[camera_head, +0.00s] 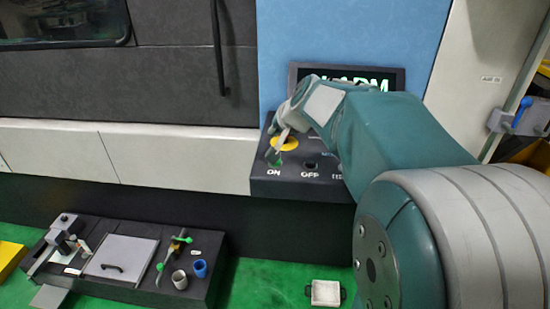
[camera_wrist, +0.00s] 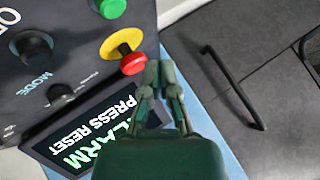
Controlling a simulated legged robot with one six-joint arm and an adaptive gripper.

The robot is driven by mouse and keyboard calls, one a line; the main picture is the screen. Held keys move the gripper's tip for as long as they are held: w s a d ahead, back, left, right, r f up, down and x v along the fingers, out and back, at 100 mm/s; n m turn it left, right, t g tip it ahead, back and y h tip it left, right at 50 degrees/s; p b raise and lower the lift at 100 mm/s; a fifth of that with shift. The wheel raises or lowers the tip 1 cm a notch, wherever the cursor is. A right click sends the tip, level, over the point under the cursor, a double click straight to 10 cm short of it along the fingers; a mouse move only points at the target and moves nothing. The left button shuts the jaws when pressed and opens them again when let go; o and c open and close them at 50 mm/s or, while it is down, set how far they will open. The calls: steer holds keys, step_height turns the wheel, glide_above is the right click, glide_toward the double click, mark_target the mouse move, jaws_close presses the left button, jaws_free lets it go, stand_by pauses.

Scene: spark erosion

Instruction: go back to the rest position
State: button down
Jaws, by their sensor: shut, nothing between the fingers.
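My gripper (camera_wrist: 158,75) is shut and empty in the wrist view, its fingertips close beside the red emergency button (camera_wrist: 133,63) on its yellow base (camera_wrist: 120,43). I cannot tell whether the fingertips touch the button. In the head view my gripper (camera_head: 277,146) is over the control panel (camera_head: 262,186), in front of the yellow base (camera_head: 287,143) and just above the green ON button (camera_head: 276,163). My arm reaches in from the right and hides part of the panel. The display (camera_wrist: 95,130) reads "ALARM PRESS RESET" in the wrist view.
A dark door with a black handle (camera_head: 217,50) stands left of the panel. A low black bench (camera_head: 210,240) with a lidded box, clamps and cups is at the lower left. A small white tray (camera_head: 325,293) sits on the green floor. A blue-handled valve (camera_head: 521,112) is at the right.

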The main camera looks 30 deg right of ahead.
stand_by(0.7)
steer(key=s+a+f+n+g, duration=0.1)
steer(key=s+a+f+n, duration=0.2)
steer(key=s+a, duration=0.4)
steer(key=s+a+f+n+g, duration=0.2)
steer(key=s+a+n, duration=0.3)
steer(key=s, duration=1.3)
steer(key=shift+a+f+n+g, duration=0.3)
steer(key=shift+a+f, duration=0.25)
steer(key=shift+a, duration=0.6)
stand_by(0.9)
